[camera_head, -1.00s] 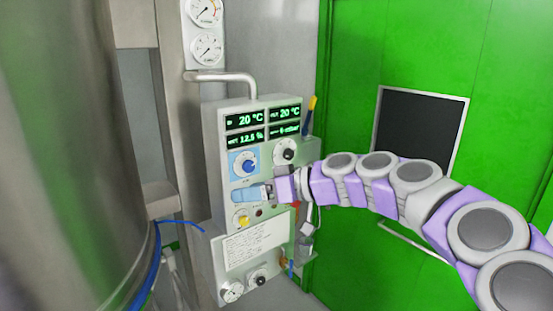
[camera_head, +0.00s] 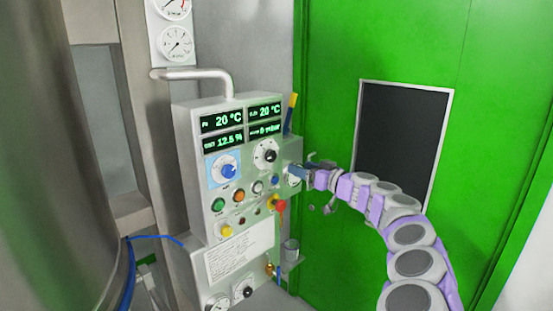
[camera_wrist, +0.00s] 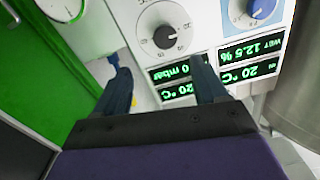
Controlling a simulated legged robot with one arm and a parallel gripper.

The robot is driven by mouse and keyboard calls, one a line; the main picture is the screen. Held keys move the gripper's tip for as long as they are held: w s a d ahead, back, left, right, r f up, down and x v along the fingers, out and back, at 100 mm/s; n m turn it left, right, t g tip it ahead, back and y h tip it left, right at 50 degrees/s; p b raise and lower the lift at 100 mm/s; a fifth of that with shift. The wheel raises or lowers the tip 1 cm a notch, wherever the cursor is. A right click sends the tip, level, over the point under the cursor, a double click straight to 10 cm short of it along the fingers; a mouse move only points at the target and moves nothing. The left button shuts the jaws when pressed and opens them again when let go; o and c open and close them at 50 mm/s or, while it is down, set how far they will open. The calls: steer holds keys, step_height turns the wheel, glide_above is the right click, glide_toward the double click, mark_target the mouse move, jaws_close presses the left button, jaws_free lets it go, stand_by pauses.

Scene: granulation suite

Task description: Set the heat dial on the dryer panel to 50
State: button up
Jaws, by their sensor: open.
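The dryer panel (camera_head: 187,155) is a pale grey box with green-lit displays. Two dials sit below the displays: a blue knob on a light blue plate (camera_head: 226,170) at left and a black knob on a white scale (camera_head: 267,155) at right. Their labels are too small to tell which is the heat dial. The wrist view shows the black knob (camera_wrist: 165,37) between and beyond my fingertips, and the blue knob (camera_wrist: 262,8) at the top right. My gripper (camera_head: 294,171) is at the panel's right edge; in the wrist view its dark fingers are apart and empty.
Several coloured buttons and a red knob (camera_head: 280,205) sit lower on the panel. A bent pipe (camera_head: 205,74) rises above it. A steel vessel (camera_head: 50,150) stands at left. A green door (camera_head: 330,60) with a dark window is behind my arm.

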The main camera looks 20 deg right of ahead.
glide_toward(273, 157)
steer(key=x, duration=0.3)
steer(key=shift+w+a+b, duration=0.2)
steer(key=shift+w+b, duration=0.1)
steer(key=shift+w, duration=0.4)
steer(key=shift+w+a, duration=0.1)
steer(key=shift+w, duration=0.65)
steer(key=shift+a+x, duration=0.25)
steer(key=shift+x, duration=1.3)
steer(key=shift+s+d, duration=0.1)
steer(key=shift+d, duration=0.05)
steer(key=shift+c, duration=0.4)
steer(key=shift+r, duration=0.1)
steer(key=c, duration=1)
